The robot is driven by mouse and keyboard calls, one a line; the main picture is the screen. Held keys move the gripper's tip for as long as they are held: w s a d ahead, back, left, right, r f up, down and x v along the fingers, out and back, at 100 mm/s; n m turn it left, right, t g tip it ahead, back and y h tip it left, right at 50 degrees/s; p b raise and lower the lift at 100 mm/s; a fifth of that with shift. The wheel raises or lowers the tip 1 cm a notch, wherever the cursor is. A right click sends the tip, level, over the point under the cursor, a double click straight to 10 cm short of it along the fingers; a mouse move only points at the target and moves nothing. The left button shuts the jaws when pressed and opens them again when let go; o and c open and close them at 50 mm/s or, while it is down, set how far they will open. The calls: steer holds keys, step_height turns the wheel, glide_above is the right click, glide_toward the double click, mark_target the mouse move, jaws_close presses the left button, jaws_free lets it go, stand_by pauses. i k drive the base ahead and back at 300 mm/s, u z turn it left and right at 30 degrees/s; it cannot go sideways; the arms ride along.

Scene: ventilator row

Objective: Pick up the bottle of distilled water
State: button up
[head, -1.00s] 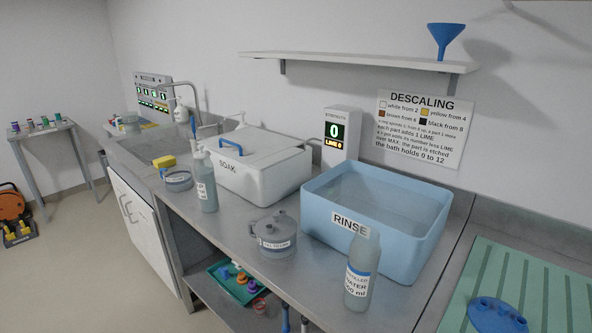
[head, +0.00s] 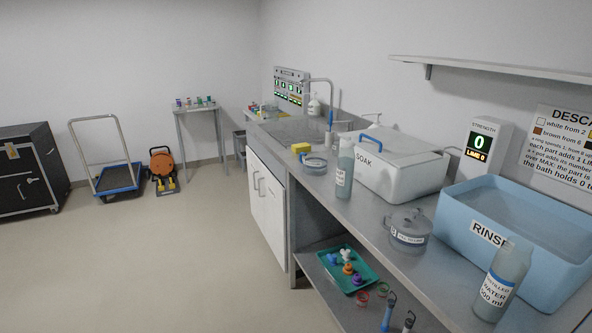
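The bottle of distilled water (head: 502,283) stands upright on the steel counter at the lower right of the head view. It is grey and translucent, with a white and blue label reading "WATER 500 ml". It stands in front of the blue rinse tub (head: 520,232) and hides part of that tub's front. No other thing covers the bottle. My gripper is not in view.
A lidded grey pot (head: 409,232), a second bottle (head: 345,170) and the white soak box (head: 400,175) stand on the counter (head: 375,215). A green tray (head: 335,262) lies on the shelf below. The floor (head: 150,255) at left is clear.

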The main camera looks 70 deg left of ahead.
mark_target(512, 264)
steer(key=z, duration=0.15)
steer(key=i, duration=0.15)
steer(key=u, duration=2.4)
steer(key=k, duration=0.9)
steer(key=u, duration=0.2)
steer(key=i, duration=0.9)
steer(key=z, duration=0.25)
steer(key=k, duration=0.15)
steer(key=u, duration=0.1)
